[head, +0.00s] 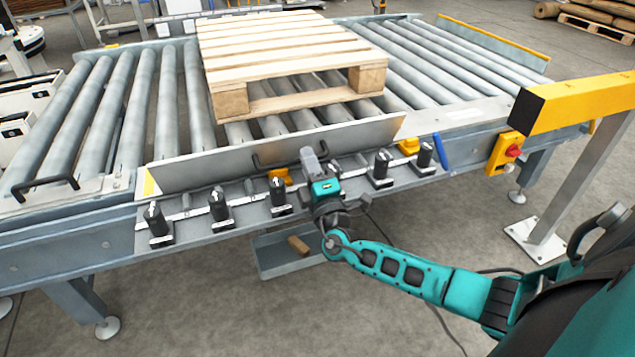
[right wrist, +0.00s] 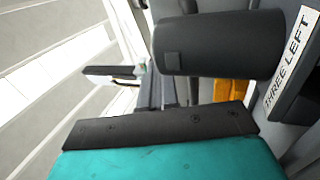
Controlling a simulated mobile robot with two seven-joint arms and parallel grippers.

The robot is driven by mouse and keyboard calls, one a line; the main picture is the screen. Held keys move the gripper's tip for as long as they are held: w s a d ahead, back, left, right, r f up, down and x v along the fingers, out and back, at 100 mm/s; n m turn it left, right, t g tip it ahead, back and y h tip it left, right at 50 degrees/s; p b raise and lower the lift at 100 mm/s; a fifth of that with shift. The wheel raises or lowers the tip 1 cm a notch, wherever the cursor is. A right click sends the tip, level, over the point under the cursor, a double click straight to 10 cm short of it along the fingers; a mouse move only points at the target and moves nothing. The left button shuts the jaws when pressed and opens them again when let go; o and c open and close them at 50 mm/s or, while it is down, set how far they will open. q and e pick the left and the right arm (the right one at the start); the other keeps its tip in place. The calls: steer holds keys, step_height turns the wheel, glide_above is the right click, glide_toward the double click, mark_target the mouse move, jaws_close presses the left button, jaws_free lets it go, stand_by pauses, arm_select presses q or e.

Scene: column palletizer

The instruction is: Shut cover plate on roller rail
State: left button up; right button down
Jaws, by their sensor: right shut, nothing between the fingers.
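The cover plate (head: 200,172) is a long grey panel along the front of the roller conveyor. The right wrist view shows a black cylinder (right wrist: 215,45) close by. My left gripper is not in view.
A wooden pallet (head: 290,50) rests on the rollers behind the plate. A yellow-topped post (head: 575,105) and a red button box (head: 507,152) stand at the right. A grey tray (head: 285,262) with a brown block sits below the rail. A label reads "THREE LEFT" (right wrist: 285,60).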

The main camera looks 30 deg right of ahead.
mark_target(299, 136)
steer(key=x, duration=0.2)
steer(key=shift+w+r, duration=0.1)
steer(key=shift+w, duration=0.15)
steer(key=shift+w+d+r, duration=0.15)
steer(key=shift+w, duration=0.3)
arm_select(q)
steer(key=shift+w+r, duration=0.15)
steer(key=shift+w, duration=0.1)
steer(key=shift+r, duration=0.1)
